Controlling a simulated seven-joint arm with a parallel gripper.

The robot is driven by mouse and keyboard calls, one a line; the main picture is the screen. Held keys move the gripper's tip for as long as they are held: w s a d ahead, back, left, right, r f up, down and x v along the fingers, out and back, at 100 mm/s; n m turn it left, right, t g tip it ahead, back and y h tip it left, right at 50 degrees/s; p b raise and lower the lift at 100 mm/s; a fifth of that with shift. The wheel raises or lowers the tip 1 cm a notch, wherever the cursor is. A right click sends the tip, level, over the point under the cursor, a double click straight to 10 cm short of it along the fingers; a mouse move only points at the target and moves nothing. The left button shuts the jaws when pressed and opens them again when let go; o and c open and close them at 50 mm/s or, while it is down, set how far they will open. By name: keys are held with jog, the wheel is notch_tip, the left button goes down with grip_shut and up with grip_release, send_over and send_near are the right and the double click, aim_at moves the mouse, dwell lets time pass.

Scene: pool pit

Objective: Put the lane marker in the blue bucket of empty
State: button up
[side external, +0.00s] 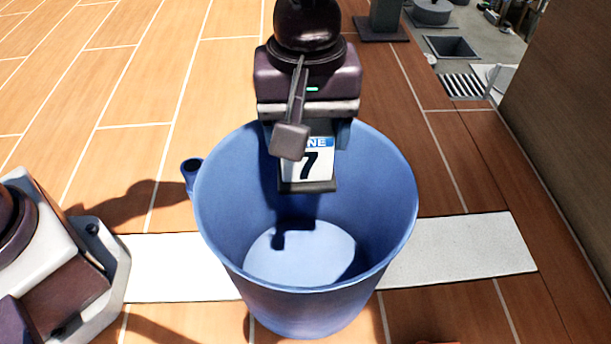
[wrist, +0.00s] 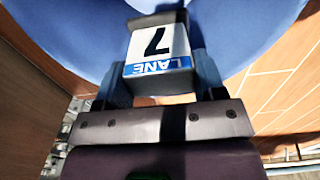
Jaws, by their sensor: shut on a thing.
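The lane marker (side external: 309,160) is a small white block with a dark base, a blue band and the number 7. My gripper (side external: 310,130) is shut on it and holds it within the mouth of the blue bucket (side external: 228,230), above the bucket's floor. In the wrist view the lane marker (wrist: 158,48) sits between my gripper's fingers (wrist: 160,75), with the blue bucket (wrist: 70,25) around it. The bucket stands upright, and its visible floor is bare apart from a shadow. My wrist hides part of the bucket's far rim.
A white strip (side external: 460,253) runs across the brown tiled floor (side external: 130,90) under the bucket. A brown wall (side external: 570,110) rises at the right. Grey items and a grate (side external: 462,86) lie at the far right. Open floor lies at the left.

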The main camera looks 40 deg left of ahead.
aim_at(304, 164)
jog(key=f, duration=1.8)
jog(key=shift+w+a+f, duration=0.15)
jog(key=shift+a, duration=0.2)
jog(key=o, duration=1)
jog(key=shift+f, duration=0.1)
notch_tip(304, 164, up, 12)
jog(key=shift+r, duration=0.15)
